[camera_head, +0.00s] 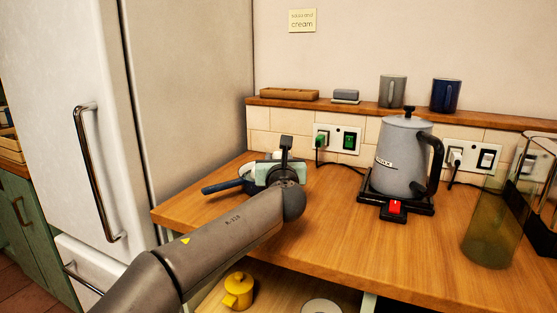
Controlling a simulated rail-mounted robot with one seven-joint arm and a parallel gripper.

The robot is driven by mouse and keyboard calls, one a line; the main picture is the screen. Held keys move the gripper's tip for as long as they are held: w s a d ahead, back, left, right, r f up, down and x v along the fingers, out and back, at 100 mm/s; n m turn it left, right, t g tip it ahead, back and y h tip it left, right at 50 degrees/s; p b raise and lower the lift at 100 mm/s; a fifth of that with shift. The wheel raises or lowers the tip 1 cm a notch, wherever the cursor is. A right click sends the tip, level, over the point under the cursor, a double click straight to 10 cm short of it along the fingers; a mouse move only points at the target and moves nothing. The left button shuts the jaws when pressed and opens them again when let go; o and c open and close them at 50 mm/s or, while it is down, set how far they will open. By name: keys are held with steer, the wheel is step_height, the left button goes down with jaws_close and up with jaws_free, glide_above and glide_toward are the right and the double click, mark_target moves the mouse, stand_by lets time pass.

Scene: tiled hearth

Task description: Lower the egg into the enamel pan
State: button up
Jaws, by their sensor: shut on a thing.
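The enamel pan (246,186) sits on the wooden counter near its left end. Its dark blue handle (221,187) points left, and part of its pale inside shows. My gripper (284,152) is over the pan's right side and hides much of it. It is shut on the egg (277,155), of which only a small pale patch shows beside the dark finger. I cannot tell how high the egg is above the pan or whether it touches it.
A grey kettle (402,158) stands on a black base to the right, with a green glass vessel (489,228) beyond it. A white fridge (190,100) borders the counter at left. The wooden counter (330,220) is clear between my gripper and the kettle.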

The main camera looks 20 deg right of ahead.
steer(key=shift+f+b, duration=1.55)
steer(key=shift+f, duration=0.15)
stand_by(1.1)
steer(key=o, duration=1.1)
steer(key=shift+c, duration=0.2)
steer(key=p+v, duration=0.3)
steer(key=v, duration=1.3)
steer(key=shift+s+a+p, duration=0.15)
steer(key=shift+s+p, duration=0.15)
steer(key=shift+s, duration=0.4)
steer(key=shift+a, duration=0.1)
